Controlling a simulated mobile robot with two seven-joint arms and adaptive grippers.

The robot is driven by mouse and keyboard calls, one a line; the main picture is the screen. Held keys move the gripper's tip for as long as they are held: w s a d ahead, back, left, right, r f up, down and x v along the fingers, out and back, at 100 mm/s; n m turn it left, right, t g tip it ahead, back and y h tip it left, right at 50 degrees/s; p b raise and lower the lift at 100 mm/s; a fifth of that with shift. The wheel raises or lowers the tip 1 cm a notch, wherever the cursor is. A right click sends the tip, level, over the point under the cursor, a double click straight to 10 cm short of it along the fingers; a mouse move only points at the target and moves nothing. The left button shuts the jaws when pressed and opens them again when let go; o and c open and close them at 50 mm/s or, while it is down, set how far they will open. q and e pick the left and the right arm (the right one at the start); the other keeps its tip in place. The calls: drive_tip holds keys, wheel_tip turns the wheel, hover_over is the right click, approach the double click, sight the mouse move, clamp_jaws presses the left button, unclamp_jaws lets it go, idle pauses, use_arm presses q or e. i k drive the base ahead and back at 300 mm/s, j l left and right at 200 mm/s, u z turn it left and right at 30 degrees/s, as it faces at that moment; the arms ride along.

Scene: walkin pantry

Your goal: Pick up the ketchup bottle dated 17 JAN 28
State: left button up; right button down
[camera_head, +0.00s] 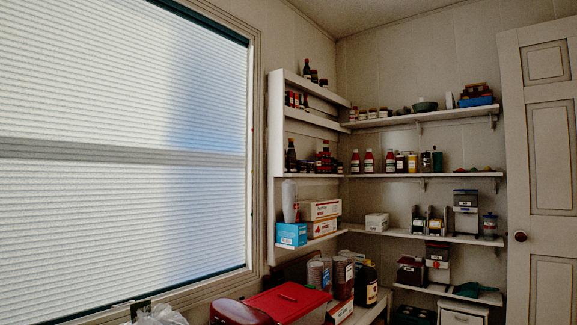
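The labels are too small to read, so I cannot tell which bottle is dated 17 JAN 28. Neither of my grippers is in view.
Jars and dark bottles (291,156) share the shelves (440,175). Below stand boxes (292,235), dispensers (466,212), a red lidded container (287,302) and a large dark bottle (367,284). A window with blinds (120,150) fills the left; a panelled door (540,170) stands right.

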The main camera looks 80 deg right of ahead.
sight(355, 161)
drive_tip(key=z, duration=1.8)
